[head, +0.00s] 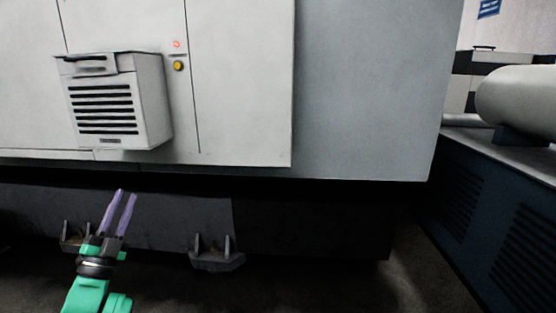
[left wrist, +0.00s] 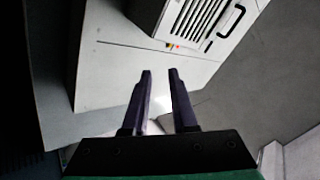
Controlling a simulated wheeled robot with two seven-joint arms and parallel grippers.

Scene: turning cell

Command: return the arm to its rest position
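My left gripper (head: 125,193) is at the lower left of the head view, with a green arm and two purple fingers pointing up. The fingers stand apart with nothing between them. In the left wrist view the same fingers (left wrist: 160,73) are parallel with a clear gap, open and empty. The gripper appears in front of the dark base of a large grey machine (head: 245,80), below its vented box. My right gripper is in neither view.
A white vented box (head: 140,120) juts from the machine's front; it also shows in the left wrist view (left wrist: 160,22). A red light (head: 176,44) and a yellow button (head: 178,66) sit beside it. A dark blue unit (head: 470,215) with a grey cylinder (head: 520,100) stands at right. Floor shows between.

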